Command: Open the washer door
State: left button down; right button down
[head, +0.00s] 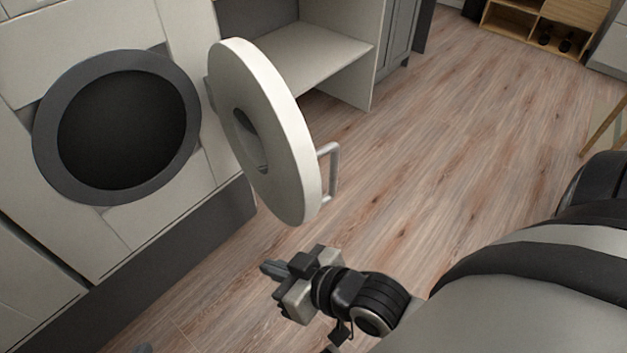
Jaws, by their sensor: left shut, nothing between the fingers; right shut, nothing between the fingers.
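The washer (185,215) is at the left, with a dark round opening (130,130) inside a grey ring. Its round white washer door (290,150) stands swung wide open to the right of the opening, seen at a slant. The door's pale bar handle (333,172) is on its far right side. My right gripper (277,270) is shut and empty, below the door and apart from it and its handle. Of my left gripper (141,348) only a small grey piece seems to show at the bottom edge, apart from the washer; the rest is out of frame.
An open white shelf unit (325,55) stands behind the door. A grey cabinet (398,35) is beyond it. A wooden shelf (520,22) with dark shoes is at the top right. The wood floor (440,130) right of the door is clear.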

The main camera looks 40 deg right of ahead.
aim_at(265, 129)
jog(key=z, duration=1.75)
jog(key=k, duration=0.95)
jog(key=u, duration=0.95)
jog(key=i, duration=0.5)
